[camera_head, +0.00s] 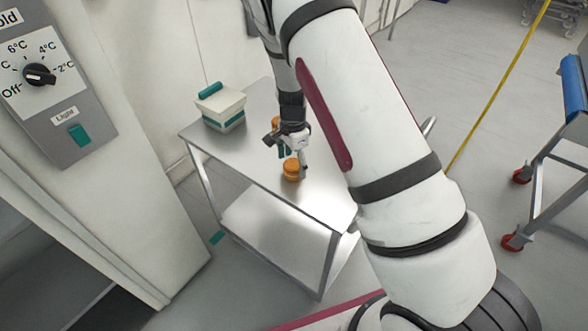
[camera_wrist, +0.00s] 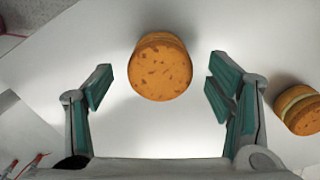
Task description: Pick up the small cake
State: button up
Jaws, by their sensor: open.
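In the wrist view, an orange-brown speckled round cake (camera_wrist: 160,68) lies between and slightly beyond my open fingertips, with a gap on each side. A second round (camera_wrist: 301,110), with a pale filling layer, lies outside the right finger, cut by the picture edge. In the head view, one round (camera_head: 291,170) stands on the metal table beside my gripper (camera_head: 294,157). Another round (camera_head: 276,122) shows behind, partly hidden by my gripper. I cannot tell by name which is the small cake. My gripper is empty, pointing down.
The metal table (camera_head: 252,160) has a lower shelf (camera_head: 275,235). A white box with teal trim (camera_head: 220,110) stands at its far left corner. A control panel (camera_head: 50,85) is at left, and a red-wheeled trolley (camera_head: 548,165) at right. The table's front is clear.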

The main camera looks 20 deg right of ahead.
jog(key=shift+f, duration=1.15)
jog(key=c, duration=0.9)
jog(key=shift+o, duration=0.2)
jog(key=shift+r, duration=0.15)
